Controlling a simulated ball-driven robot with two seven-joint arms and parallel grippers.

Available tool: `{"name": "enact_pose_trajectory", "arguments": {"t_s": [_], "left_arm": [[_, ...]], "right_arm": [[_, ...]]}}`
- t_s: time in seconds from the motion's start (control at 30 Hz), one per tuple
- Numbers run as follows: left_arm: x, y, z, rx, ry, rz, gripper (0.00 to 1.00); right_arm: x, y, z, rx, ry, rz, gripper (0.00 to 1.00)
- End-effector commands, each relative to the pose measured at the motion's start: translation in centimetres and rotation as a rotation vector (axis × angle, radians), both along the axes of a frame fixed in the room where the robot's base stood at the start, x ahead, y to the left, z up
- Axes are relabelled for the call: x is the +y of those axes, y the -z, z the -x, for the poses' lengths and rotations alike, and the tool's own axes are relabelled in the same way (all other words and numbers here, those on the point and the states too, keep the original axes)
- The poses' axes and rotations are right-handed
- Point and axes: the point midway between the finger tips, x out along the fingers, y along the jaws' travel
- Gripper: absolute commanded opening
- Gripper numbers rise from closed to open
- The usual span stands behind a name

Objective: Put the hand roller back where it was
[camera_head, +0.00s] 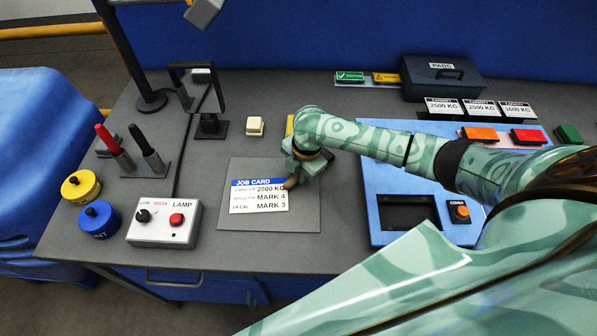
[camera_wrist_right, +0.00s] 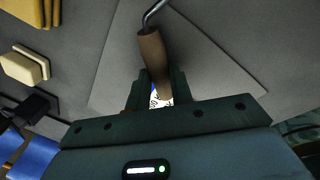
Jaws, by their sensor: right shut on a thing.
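The hand roller shows in the right wrist view as a brown handle (camera_wrist_right: 152,55) with a bent metal rod at its far end; its roller head is out of frame. My right gripper (camera_wrist_right: 159,88) is shut on this handle. In the head view my right gripper (camera_head: 300,168) is over the upper right part of the job card (camera_head: 258,196), and only a small brown bit of the handle (camera_head: 291,183) shows under it. The rest of the roller is hidden by the gripper and arm. My left gripper is not in view.
The job card lies on a grey mat (camera_head: 305,217). A cream block (camera_head: 255,126) and a yellow piece (camera_head: 289,125) are behind it. A blue fixture (camera_head: 375,215) is right, partly under my arm.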

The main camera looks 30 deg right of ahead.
Motion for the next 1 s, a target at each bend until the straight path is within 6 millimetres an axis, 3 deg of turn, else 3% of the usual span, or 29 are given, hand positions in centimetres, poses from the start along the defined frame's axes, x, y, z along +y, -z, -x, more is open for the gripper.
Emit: {"name": "enact_pose_trajectory", "arguments": {"t_s": [0.07, 0.1, 0.17, 0.2, 0.47, 0.57, 1.0], "left_arm": [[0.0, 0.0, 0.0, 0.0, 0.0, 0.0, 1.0], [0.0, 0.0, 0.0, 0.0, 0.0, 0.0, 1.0], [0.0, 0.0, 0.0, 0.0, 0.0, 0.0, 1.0], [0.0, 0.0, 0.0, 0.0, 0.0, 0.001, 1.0], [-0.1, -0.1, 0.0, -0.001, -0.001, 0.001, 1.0], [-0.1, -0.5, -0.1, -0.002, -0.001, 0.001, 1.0], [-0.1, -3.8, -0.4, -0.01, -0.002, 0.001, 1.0]], "right_arm": [[0.0, 0.0, 0.0, 0.0, 0.0, 0.0, 0.0], [0.0, 0.0, 0.0, 0.001, 0.0, 0.0, 0.25], [0.0, 0.0, 0.0, 0.0, 0.0, -0.001, 0.42], [0.0, 0.0, 0.0, 0.0, 0.0, -0.001, 0.44], [0.0, -0.1, 0.0, 0.0, 0.001, -0.001, 0.44], [0.0, -1.1, 0.1, -0.002, 0.001, -0.002, 0.44], [-0.8, -10.4, 1.5, -0.002, 0.0, 0.0, 0.44]]}}
